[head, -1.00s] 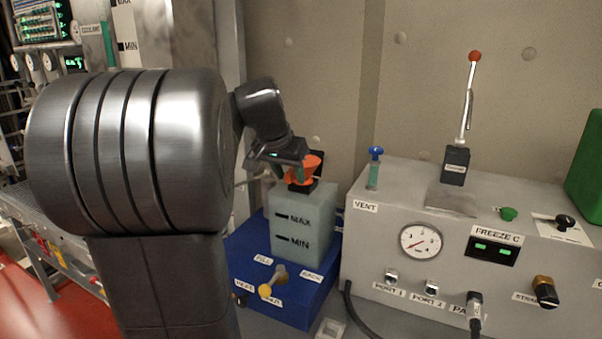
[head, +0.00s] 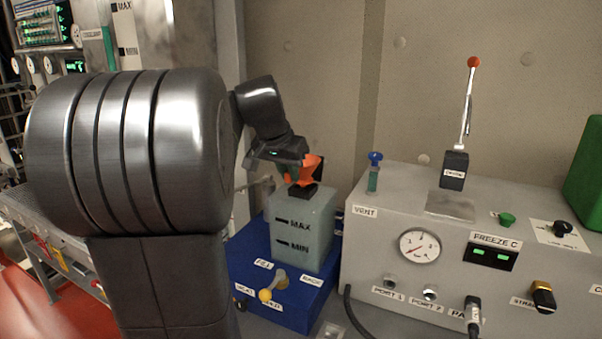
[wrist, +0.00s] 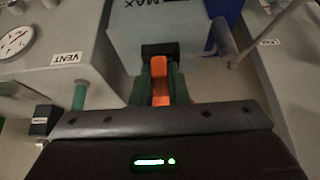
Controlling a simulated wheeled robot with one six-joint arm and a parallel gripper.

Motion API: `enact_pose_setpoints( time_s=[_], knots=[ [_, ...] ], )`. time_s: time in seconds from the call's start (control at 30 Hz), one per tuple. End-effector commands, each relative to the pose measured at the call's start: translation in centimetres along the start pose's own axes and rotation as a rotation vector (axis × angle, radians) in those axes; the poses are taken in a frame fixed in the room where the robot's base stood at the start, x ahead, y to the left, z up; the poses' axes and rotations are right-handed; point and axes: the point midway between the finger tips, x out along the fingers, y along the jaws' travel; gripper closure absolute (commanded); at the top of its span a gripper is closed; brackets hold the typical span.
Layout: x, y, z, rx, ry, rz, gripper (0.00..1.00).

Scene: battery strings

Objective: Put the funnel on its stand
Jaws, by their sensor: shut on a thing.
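I cannot make out a funnel stand in either view.
A grey console (head: 372,255) with a gauge, a blue-topped vent tube (head: 374,172) and a red-knobbed lever (head: 468,100) stands at right. A wall is behind.

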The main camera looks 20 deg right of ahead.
Motion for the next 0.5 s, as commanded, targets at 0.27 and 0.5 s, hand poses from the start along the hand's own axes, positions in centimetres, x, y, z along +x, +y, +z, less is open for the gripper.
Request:
enact_pose_setpoints(
  time_s=[0.27,0.5],
  knots=[
    [-1.2,0.0,-0.7,0.000,0.000,0.000,1.00],
    [-2.0,0.0,-1.1,0.000,0.000,0.000,1.00]
  ],
)
